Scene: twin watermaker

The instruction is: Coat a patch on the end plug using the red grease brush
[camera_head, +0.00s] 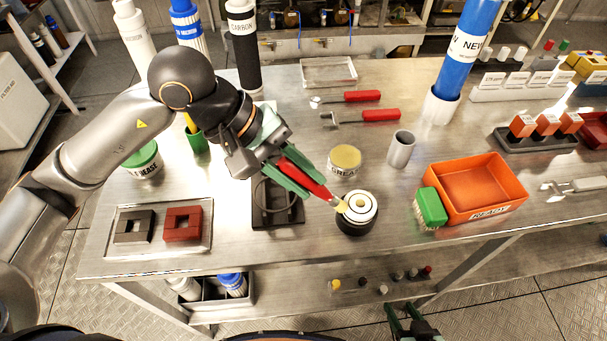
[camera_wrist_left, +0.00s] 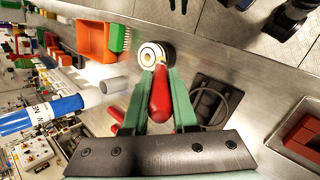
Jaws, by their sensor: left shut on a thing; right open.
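My left gripper (camera_head: 303,180) is shut on the red handle of the grease brush (camera_head: 308,176). The brush slants down to the right, its pale yellowish tip at the left side of the end plug's top; I cannot tell how firmly it touches. The end plug (camera_head: 364,224) is a short dark cylinder with a white ringed top, upright on the bench. In the left wrist view the brush (camera_wrist_left: 160,95) points at the plug (camera_wrist_left: 153,53) between the green fingers. An open grease pot (camera_head: 345,160) with a yellow surface stands behind the plug. My right gripper (camera_head: 403,322) is open, low at the bottom edge.
An orange bin (camera_head: 482,186) with a green scrub brush (camera_head: 430,207) stands right of the plug. A black tray (camera_head: 277,213) and a tray with two blocks (camera_head: 160,243) are to the left.

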